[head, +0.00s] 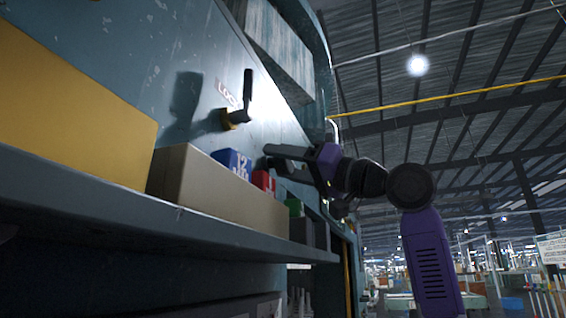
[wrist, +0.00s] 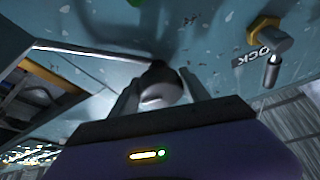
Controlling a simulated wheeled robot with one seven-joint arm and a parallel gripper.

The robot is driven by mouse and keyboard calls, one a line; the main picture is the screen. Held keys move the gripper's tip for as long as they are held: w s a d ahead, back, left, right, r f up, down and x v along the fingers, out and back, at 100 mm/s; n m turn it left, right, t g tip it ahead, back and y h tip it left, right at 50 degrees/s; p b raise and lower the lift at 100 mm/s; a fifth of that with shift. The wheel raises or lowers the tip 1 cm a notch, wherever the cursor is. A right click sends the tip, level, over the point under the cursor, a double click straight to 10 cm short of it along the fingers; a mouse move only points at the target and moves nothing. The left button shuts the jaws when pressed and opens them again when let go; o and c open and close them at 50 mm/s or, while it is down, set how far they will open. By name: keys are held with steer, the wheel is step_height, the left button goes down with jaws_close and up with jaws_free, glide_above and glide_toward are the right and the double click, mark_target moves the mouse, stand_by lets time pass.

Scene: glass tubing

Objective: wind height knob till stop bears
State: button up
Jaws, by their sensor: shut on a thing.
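The height knob (wrist: 160,88) is a dark rounded knob with a pale lower face, against the blue-grey machine panel. In the wrist view my gripper (wrist: 160,95) has one finger on each side of it and is shut on it. In the head view my gripper (head: 277,158) reaches left to the panel, above the shelf. The knob is mostly hidden there behind the fingers. The stop cannot be made out in either view.
A black lock lever (head: 247,95) on a yellow base, by a LOCK label, stands out from the panel; it also shows in the wrist view (wrist: 272,68). Below, a shelf (head: 130,205) carries a yellow box (head: 70,95), a beige box (head: 215,195), and blue (head: 233,162), red (head: 263,181) and green (head: 295,207) blocks.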

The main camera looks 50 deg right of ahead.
steer(key=shift+m+h+p, duration=0.2)
steer(key=shift+m+h, duration=0.5)
steer(key=shift+m, duration=0.75)
steer(key=shift+m+h+p, duration=0.2)
steer(key=shift+m+h, duration=0.5)
steer(key=shift+m, duration=0.75)
steer(key=o, duration=1.4)
steer(key=shift+c, duration=0.2)
steer(key=shift+s, duration=0.1)
steer(key=b+v, duration=0.1)
steer(key=v, duration=0.6)
steer(key=shift+s+b, duration=0.35)
